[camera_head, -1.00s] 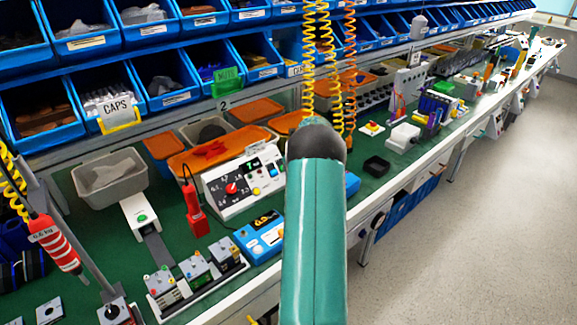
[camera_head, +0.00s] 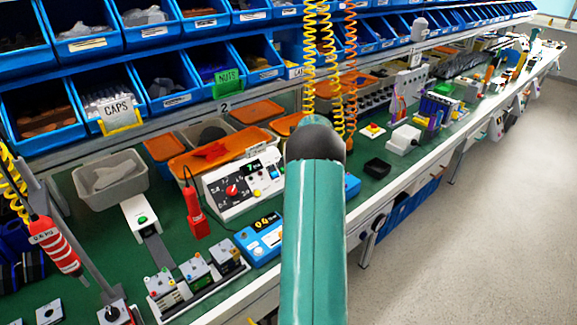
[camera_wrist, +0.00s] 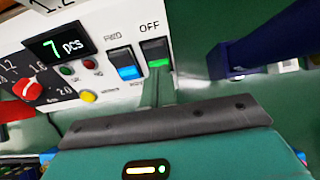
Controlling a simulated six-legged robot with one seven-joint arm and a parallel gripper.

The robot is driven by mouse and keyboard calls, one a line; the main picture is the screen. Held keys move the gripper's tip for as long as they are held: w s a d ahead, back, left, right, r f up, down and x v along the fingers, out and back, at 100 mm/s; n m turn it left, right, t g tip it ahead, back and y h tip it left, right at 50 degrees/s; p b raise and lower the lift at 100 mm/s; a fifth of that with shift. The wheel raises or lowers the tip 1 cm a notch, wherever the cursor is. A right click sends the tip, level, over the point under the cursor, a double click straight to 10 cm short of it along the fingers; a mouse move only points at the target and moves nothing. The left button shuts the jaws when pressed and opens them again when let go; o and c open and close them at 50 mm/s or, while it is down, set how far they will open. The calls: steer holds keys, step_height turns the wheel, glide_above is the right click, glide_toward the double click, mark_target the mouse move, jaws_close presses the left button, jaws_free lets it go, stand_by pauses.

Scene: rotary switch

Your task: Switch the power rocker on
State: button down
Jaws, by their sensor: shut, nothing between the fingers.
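The power rocker (camera_wrist: 155,50) is a dark switch under the word OFF in the wrist view. Its lower end shows bright green. My gripper (camera_wrist: 156,88) is shut and empty, its narrow tips at the rocker's lower end; I cannot tell whether they touch. The white control panel (camera_wrist: 100,20) carries a lit display (camera_wrist: 58,48) reading 7 PCS or similar. In the head view the panel (camera_head: 238,204) stands on the bench, partly behind my arm, which hides the rocker and my gripper.
Beside the power rocker is a blue FWD/REV rocker (camera_wrist: 125,64). Left of it are small buttons and a red knob (camera_wrist: 30,90). A blue device (camera_head: 262,240) and a red handheld tool (camera_head: 195,212) stand near the panel. Blue bins hang above the bench.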

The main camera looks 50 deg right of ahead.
steer(key=s+a+r, duration=0.2)
steer(key=s+r, duration=0.6)
steer(key=s, duration=0.3)
steer(key=shift+a+r, duration=0.2)
steer(key=w+a+r+n+y, duration=0.15)
steer(key=a+r+n, duration=0.25)
steer(key=a, duration=0.4)
steer(key=w+a+r+n, duration=0.3)
steer(key=a+r+n, duration=0.15)
steer(key=a, duration=0.35)
steer(key=w+a+r+n, duration=0.25)
steer(key=a+n, duration=0.25)
steer(key=a, duration=0.4)
steer(key=s+a+r+n+g, duration=0.1)
steer(key=s+a+r+n, duration=0.1)
steer(key=a+n, duration=0.45)
steer(key=s+a+r+n, duration=0.2)
steer(key=s+a+n, duration=0.1)
steer(key=a, duration=0.7)
steer(key=s+a+f+n, duration=0.1)
steer(key=s+a+n, duration=1.2)
steer(key=a+n, duration=0.1)
steer(key=shift+s+a+n+g, duration=0.2)
steer(key=shift+n+g, duration=0.1)
steer(key=shift+n, duration=0.4)
